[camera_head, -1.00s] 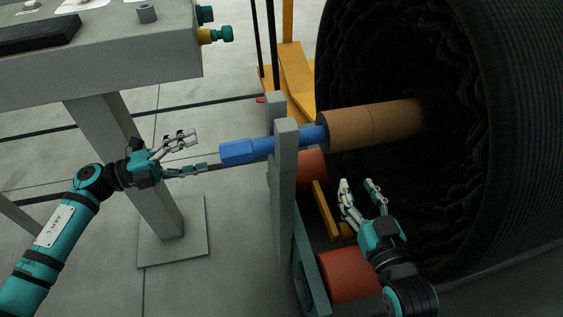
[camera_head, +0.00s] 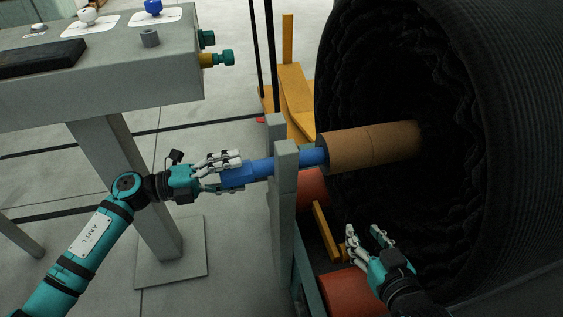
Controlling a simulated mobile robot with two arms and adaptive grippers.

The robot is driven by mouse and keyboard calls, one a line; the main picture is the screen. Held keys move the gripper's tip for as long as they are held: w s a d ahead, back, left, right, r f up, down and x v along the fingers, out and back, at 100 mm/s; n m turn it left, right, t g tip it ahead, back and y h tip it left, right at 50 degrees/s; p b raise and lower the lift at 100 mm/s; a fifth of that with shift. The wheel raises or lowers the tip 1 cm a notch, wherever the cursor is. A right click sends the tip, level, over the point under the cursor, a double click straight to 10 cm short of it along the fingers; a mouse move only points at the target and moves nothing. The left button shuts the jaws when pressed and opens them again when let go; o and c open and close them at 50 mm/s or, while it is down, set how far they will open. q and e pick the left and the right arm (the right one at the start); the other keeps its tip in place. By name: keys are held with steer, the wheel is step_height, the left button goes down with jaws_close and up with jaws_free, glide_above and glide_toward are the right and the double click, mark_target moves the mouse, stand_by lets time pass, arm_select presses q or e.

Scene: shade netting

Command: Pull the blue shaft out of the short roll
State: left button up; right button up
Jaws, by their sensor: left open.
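The blue shaft (camera_head: 262,168) sticks out to the left from a brown cardboard core (camera_head: 372,147) and passes through a grey upright support (camera_head: 285,200). The core goes into a large black roll of netting (camera_head: 510,120). My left gripper (camera_head: 232,171) is at the free end of the shaft, its fingers on either side of it. Its jaws are open; whether they touch the shaft cannot be told. My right gripper (camera_head: 367,236) is empty, fingers spread, below the core and in front of the roll's open end.
A grey table (camera_head: 150,75) stands at the upper left, its leg (camera_head: 125,170) behind my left arm. Orange-red rollers (camera_head: 348,290) lie under the roll. A yellow frame (camera_head: 293,90) stands behind.

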arm_select(q)
steer(key=shift+w+d, duration=0.1)
steer(key=shift+d, duration=0.2)
arm_select(e)
steer(key=shift+s+d+f, duration=0.15)
steer(key=shift+s+f, duration=0.1)
steer(key=shift+f, duration=0.15)
steer(key=shift+s+f+g, duration=0.1)
steer(key=shift+f+g, duration=0.05)
steer(key=shift+g, duration=0.25)
arm_select(q)
steer(key=c, duration=1.4)
steer(key=shift+r, duration=0.15)
jaws_close()
arm_select(e)
steer(key=shift+s+d+f, duration=0.15)
steer(key=shift+s+f, duration=0.05)
steer(key=shift+f, duration=0.1)
